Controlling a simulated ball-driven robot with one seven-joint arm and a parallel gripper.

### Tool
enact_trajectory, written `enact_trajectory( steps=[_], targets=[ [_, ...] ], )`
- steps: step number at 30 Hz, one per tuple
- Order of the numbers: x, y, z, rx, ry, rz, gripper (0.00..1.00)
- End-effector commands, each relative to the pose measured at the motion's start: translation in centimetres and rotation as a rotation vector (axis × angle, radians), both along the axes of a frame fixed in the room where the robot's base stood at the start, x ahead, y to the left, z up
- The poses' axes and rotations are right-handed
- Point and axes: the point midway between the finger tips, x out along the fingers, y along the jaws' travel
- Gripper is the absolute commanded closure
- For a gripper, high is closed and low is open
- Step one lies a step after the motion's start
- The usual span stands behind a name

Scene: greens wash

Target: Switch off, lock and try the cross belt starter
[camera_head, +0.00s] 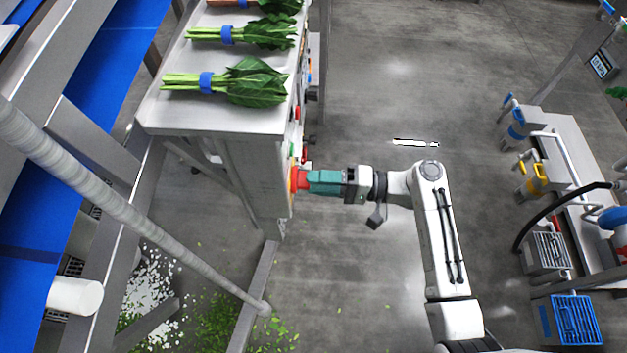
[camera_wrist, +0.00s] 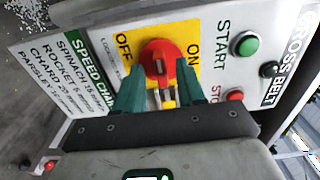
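The cross belt starter panel (camera_wrist: 215,70) fills the wrist view, with a "CROSS BELT" label at its right. Its round red switch knob (camera_wrist: 150,50) sits on a yellow plate marked OFF on the left and ON on the right. I cannot tell which mark it points to. My gripper (camera_wrist: 156,70) has its teal fingers apart, one on each side of the knob, close to the plate. I cannot tell whether they touch it. In the head view my gripper (camera_head: 308,182) reaches left to the red knob (camera_head: 298,179) on the cabinet side. I make out no lock.
A green START button (camera_wrist: 247,44), a black button (camera_wrist: 268,69) and a red STOP button (camera_wrist: 235,95) are right of the knob. A green-headed speed chart (camera_wrist: 85,75) is left. Bunched greens (camera_head: 240,82) lie on the cabinet top (camera_head: 215,118). A wash bench (camera_head: 570,150) stands right; floor between is clear.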

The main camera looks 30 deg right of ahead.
Motion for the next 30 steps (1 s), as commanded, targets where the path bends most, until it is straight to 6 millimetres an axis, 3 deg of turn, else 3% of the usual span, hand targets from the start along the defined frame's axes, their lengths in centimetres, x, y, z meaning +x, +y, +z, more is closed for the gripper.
enact_trajectory(
  steps=[13,19,30],
  targets=[
    [-4.7,-6.5,-0.1,0.000,0.000,-0.003,0.61],
    [-5.4,-7.5,0.0,0.000,0.000,-0.001,0.61],
    [-5.5,-7.5,0.0,0.000,0.000,-0.001,0.61]
  ],
)
